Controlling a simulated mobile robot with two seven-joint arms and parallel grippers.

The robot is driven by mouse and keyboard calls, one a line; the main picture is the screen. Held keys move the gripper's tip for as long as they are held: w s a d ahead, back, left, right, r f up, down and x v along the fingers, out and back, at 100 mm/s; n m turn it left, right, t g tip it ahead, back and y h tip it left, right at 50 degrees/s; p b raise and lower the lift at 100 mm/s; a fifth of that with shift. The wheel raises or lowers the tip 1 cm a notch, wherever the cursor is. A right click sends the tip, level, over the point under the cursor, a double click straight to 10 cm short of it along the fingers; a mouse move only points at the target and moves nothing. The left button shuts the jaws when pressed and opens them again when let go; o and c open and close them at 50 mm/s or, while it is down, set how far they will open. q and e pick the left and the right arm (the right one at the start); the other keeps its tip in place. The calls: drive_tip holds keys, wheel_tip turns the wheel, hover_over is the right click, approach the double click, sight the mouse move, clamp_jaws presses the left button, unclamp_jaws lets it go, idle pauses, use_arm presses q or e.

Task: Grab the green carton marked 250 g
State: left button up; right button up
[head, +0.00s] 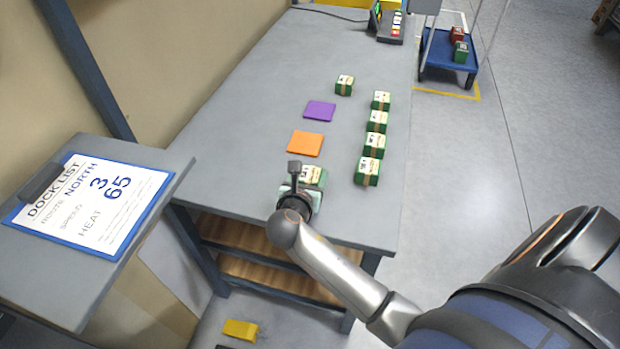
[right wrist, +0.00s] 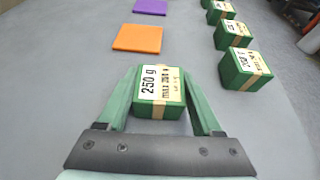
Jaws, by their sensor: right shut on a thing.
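The green carton marked 250 g (right wrist: 158,90) sits between the green fingers of my right gripper (right wrist: 163,100), which are shut on its two sides. Its label and a tan band show on top. In the head view the same carton (head: 314,176) is at the near end of the grey table, partly hidden by my right gripper (head: 300,195) and wrist. I cannot tell whether it is lifted off the table. My left gripper is in neither view.
Several similar green cartons stand in a row to the right, the nearest one (head: 367,172) close by. Another carton (head: 344,85) stands farther back. An orange square (head: 305,144) and a purple square (head: 319,111) lie flat on the table (head: 240,125). A clipboard (head: 90,205) lies at left.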

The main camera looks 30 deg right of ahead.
clamp_jaws()
drive_tip(key=shift+r, duration=0.15)
